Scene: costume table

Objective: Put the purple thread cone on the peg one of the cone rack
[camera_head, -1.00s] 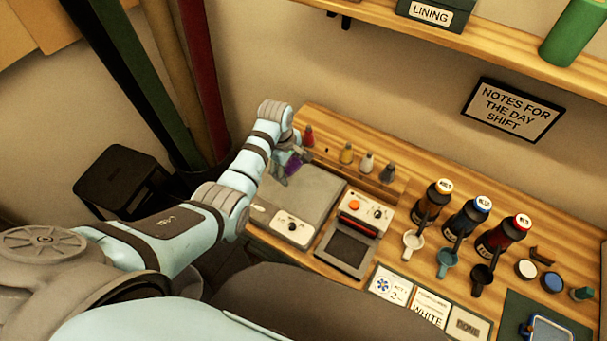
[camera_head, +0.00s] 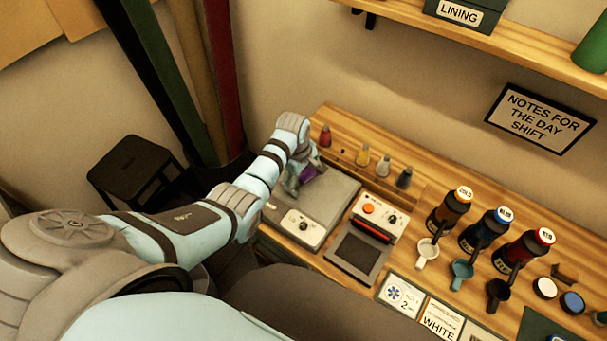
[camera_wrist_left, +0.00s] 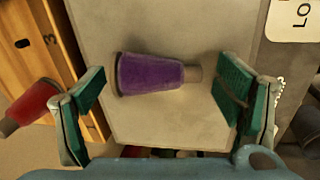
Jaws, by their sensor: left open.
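The purple thread cone (camera_head: 308,172) lies on its side on the grey plate of a flat device at the table's left end. It also shows in the left wrist view (camera_wrist_left: 150,74), its narrow end pointing right. My left gripper (camera_head: 292,186) is above the plate at the cone and partly covers it in the head view. In the left wrist view, its open fingers (camera_wrist_left: 160,105) stand wide apart to either side of the cone, without gripping it. My right gripper is not in view.
The flat device (camera_head: 337,196) has a knob panel at its front. Right of it stand a device with an orange button (camera_head: 369,208), then several dark bottles (camera_head: 490,228) with small cups. A wall shelf (camera_head: 400,10) hangs above. Label cards lie along the front.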

